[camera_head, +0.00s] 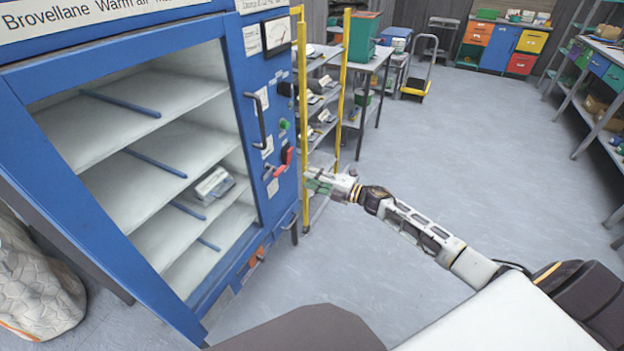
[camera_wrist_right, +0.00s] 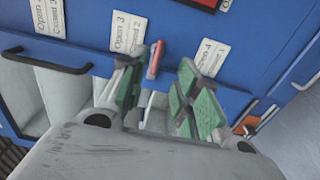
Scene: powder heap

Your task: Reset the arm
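My right arm reaches from the lower right to the front of a blue warm-air cabinet (camera_head: 222,310). My right gripper (camera_head: 314,181) is beside the cabinet's control panel, close to a red lever (camera_head: 286,157). In the right wrist view, the green-padded fingers of the right gripper (camera_wrist_right: 160,95) are apart. The red lever (camera_wrist_right: 155,60) shows just beyond the gap between them, and nothing is seen held. Whether a finger touches the lever cannot be told. My left gripper is out of view.
The cabinet has white shelves, a grey item (camera_head: 212,186) on one shelf, and a black handle (camera_head: 255,121). A metal rack with yellow posts (camera_head: 344,85) stands just behind the gripper. A workbench (camera_head: 600,75) is at the far right. The grey floor (camera_head: 470,150) between is clear.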

